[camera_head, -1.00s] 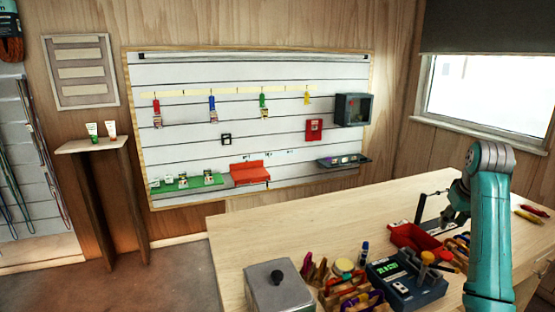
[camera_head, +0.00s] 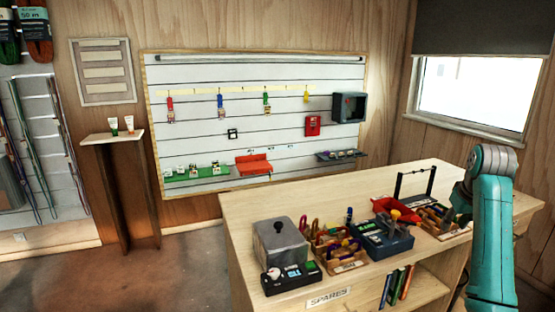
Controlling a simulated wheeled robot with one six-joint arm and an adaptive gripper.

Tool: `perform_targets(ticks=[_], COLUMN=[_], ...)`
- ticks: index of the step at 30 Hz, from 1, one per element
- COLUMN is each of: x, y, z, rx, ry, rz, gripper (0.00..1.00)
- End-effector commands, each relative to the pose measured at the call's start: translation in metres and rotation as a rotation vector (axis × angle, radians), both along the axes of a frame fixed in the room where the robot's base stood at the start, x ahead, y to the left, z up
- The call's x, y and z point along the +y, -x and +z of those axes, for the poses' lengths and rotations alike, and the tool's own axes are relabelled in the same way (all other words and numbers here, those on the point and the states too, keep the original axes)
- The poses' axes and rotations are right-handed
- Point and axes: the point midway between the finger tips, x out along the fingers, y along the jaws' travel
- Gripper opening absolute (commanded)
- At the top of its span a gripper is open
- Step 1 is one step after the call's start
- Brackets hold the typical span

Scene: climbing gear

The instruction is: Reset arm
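My teal arm rises at the right edge of the head view, bent at its upper joint. It is folded, with its end turned to the left over the right part of the workbench (camera_head: 375,187). The gripper end is small, dark and partly hidden by the arm, so its fingers cannot be made out. I see nothing clearly held.
The bench carries a grey box (camera_head: 280,243), a wooden organizer of tools (camera_head: 340,262), a dark blue device (camera_head: 381,240) and a red tray (camera_head: 392,208). A slatted wall panel (camera_head: 250,120) hangs behind. Brown floor (camera_head: 190,270) is open at left.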

Motion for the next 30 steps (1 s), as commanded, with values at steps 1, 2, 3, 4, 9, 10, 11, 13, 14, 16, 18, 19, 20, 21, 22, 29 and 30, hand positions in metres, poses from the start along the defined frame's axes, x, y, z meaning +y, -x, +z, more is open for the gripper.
perform_targets(ticks=[1,2,3,4,9,10,11,13,14,16,18,19,20,21,22,29,30], x=[0.002,0.003,0.004,0.005,0.010,0.011,0.013,0.016,0.018,0.022,0.027,0.029,0.032,0.036,0.040,0.075,0.081], y=[0.000,0.000,-0.001,-0.001,-0.002,-0.002,-0.002,-0.003,-0.002,-0.002,-0.001,0.000,0.001,0.003,0.005,0.030,0.036], z=[-0.008,-0.011,-0.015,-0.018,-0.040,-0.045,-0.050,-0.063,-0.068,-0.083,-0.101,-0.110,-0.119,-0.132,-0.143,-0.231,-0.245], rx=[0.000,-0.002,-0.005,-0.008,-0.022,-0.025,-0.029,-0.038,-0.042,-0.053,-0.065,-0.070,-0.077,-0.088,-0.094,-0.171,-0.185], ry=[-0.001,0.000,0.001,0.001,0.004,0.004,0.005,0.006,0.007,0.009,0.010,0.011,0.012,0.013,0.014,0.022,0.023], rz=[0.001,0.002,0.002,0.002,0.002,0.002,0.002,0.002,0.002,0.002,0.002,0.002,0.003,0.004,0.004,0.007,0.008], gripper=[0.40,0.40,0.40,0.40,0.40,0.40,0.40,0.40,0.40,0.40,0.40,0.40,0.40,0.40,0.40,0.40,0.40])
